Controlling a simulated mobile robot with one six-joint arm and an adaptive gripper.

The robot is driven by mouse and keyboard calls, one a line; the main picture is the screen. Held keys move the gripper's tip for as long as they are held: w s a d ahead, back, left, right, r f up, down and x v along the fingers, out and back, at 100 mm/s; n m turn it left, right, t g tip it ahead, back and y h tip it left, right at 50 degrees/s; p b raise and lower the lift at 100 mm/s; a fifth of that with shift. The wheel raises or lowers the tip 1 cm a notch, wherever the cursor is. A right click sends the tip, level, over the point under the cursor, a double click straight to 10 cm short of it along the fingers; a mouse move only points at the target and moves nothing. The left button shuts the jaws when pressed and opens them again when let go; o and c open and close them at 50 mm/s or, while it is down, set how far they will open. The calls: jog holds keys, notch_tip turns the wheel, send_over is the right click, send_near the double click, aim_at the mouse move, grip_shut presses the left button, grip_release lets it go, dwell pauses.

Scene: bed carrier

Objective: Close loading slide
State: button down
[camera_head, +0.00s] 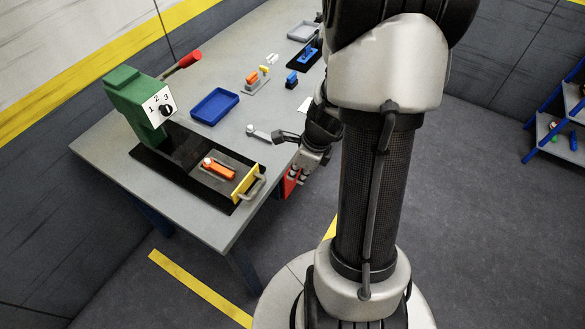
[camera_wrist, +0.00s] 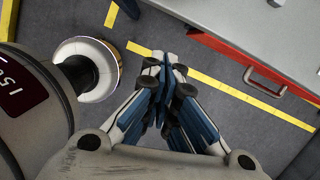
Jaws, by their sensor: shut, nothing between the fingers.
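The loading slide (camera_head: 224,179) is a grey plate on the black base of the green machine (camera_head: 135,98). It stands pulled out toward the table's front edge, clear of the green housing. An orange part (camera_head: 219,169) lies on it. Its front end has a yellow plate (camera_head: 245,184) with a grey handle (camera_head: 259,187). My gripper (camera_head: 292,178) is beside the table's front edge, to the right of the handle and apart from it. In the wrist view my gripper (camera_wrist: 164,65) has its fingers together, with nothing between them, above the floor. The slide does not show there.
A red drawer front (camera_wrist: 265,50) with a handle is under the table edge, near my gripper. A blue tray (camera_head: 214,106), a small grey-and-black item (camera_head: 262,133) and several small parts are on the table (camera_head: 180,222). A blue shelf (camera_head: 560,110) stands far right.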

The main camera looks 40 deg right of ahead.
jog(key=w+a+f+b, duration=0.3)
jog(key=w+f, duration=0.1)
jog(key=f, duration=0.1)
jog(key=shift+w+f, duration=0.35)
jog(key=shift+w, duration=0.05)
